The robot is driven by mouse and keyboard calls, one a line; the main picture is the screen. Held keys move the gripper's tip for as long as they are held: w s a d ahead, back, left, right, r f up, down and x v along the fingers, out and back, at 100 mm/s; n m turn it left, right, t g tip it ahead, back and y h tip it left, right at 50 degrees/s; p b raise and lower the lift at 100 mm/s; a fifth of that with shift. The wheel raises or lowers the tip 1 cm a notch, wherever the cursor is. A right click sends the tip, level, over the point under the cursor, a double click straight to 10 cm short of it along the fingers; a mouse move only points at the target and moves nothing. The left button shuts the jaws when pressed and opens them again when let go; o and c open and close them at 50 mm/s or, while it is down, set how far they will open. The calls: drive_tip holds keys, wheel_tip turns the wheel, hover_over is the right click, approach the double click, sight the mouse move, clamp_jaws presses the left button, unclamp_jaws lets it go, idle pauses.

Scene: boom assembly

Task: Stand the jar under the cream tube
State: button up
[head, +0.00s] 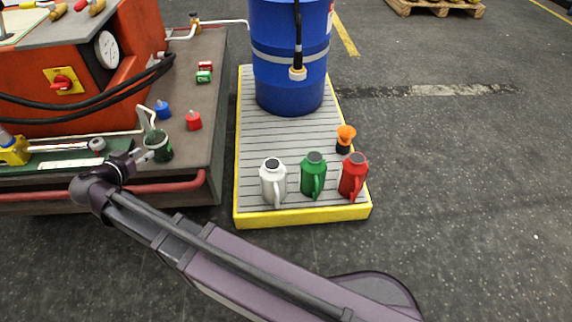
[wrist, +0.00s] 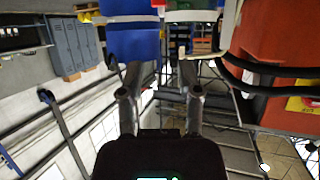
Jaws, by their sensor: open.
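The dark green jar (head: 159,149) stands upright on the grey deck, in front of the orange machine in the head view. The cream tube (head: 142,112) arches up from the machine's front, and its downturned end appears directly above the jar's mouth. My gripper (head: 146,156) is open at the jar's left side; I cannot tell whether its fingers touch the jar. In the wrist view my gripper's two fingers (wrist: 160,88) are spread apart. A blurred pale-rimmed form lies beyond them there, and I cannot tell whether it is the jar.
A blue cap (head: 162,110) and a red cap (head: 193,121) stand right of the tube on the deck. A red rail (head: 160,190) runs along the deck's front. A yellow-edged platform (head: 300,216) holds a blue drum (head: 290,60) and white, green and red jugs.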

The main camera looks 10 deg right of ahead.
drive_tip(key=w+d+f+n+g, duration=0.15)
drive_tip(key=d+f+g, duration=0.25)
drive_tip(key=d, duration=0.9)
drive_tip(key=w+d+f+g, duration=0.2)
drive_tip(key=d+f+g, duration=0.1)
drive_tip(key=d, duration=1)
drive_tip(key=s+d+f+n+g+y, duration=0.1)
drive_tip(key=s+d, duration=0.3)
drive_tip(key=d, duration=0.6)
drive_tip(key=s+d+f+n+g+y, duration=0.2)
drive_tip(key=s+d+f+g+y, duration=0.1)
drive_tip(key=d, duration=0.6)
drive_tip(key=shift+s+d+f+g+y, duration=0.2)
drive_tip(key=shift+s+d+g+y, duration=0.2)
drive_tip(key=shift+s+g+y, duration=0.3)
drive_tip(key=shift+s, duration=0.1)
drive_tip(key=shift+r, duration=0.15)
wheel_tip(320, 180, up, 11)
drive_tip(key=p, duration=1.1)
